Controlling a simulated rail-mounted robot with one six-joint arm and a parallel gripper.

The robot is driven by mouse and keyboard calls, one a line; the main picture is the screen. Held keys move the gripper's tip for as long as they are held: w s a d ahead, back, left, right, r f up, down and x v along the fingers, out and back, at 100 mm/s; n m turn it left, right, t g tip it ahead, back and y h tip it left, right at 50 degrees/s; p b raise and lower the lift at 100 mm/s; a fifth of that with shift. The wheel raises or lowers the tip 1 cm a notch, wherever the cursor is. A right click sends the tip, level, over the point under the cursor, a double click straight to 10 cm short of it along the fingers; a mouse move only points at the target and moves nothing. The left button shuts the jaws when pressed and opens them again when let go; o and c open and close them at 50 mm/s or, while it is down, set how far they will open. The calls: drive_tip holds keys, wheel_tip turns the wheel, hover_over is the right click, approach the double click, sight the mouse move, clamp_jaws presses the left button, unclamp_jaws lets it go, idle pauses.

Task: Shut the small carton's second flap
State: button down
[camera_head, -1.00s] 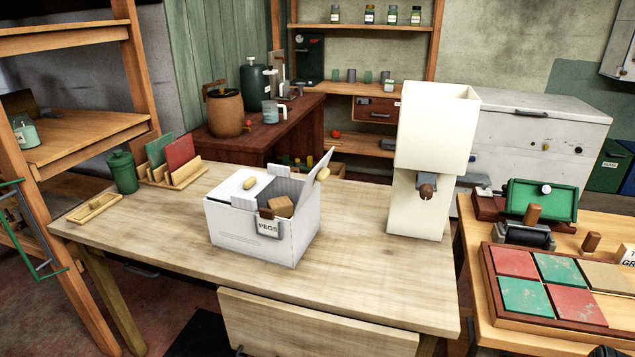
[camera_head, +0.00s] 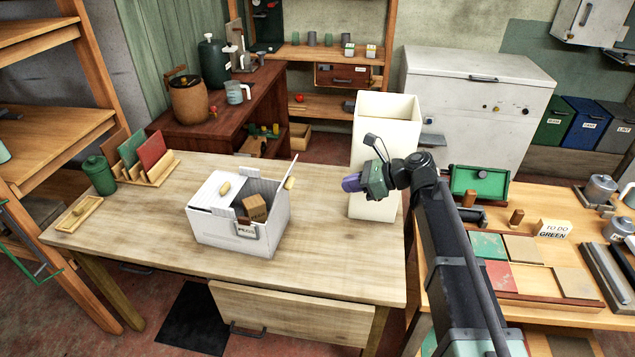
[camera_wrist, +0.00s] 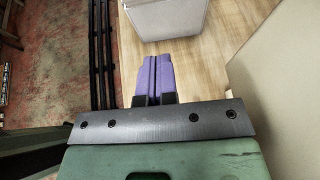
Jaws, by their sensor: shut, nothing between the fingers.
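The small white carton (camera_head: 225,228), labelled PEGS, stands on the wooden table. Its left flap (camera_head: 222,190) lies flat over the left part of the opening, with a tan knob on it. Its right flap (camera_head: 291,172) stands up, tilted outward, with a tan knob on its outer side. A brown block (camera_head: 255,207) shows in the open right part. My gripper (camera_head: 350,184) is shut and empty, right of the carton and apart from it, in front of the cream dispenser. In the wrist view the purple fingers (camera_wrist: 152,77) are together, and part of the carton (camera_wrist: 168,16) shows beyond them.
The tall cream dispenser (camera_head: 385,130) stands close by my gripper at the table's right. A rack with coloured boards (camera_head: 150,172), a green canister (camera_head: 99,175) and a small wooden tray (camera_head: 78,213) are at the left. The table (camera_head: 320,250) is clear around the carton's front and right.

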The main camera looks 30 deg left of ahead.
sight(287, 189)
drive_tip(key=a+r+b+x, duration=0.1)
drive_tip(key=r+b+x, duration=0.1)
drive_tip(key=x, duration=1)
drive_tip(key=shift+s+a+r+b, duration=0.2)
drive_tip(key=shift+s+a+b, duration=0.05)
drive_tip(key=shift+b, duration=0.05)
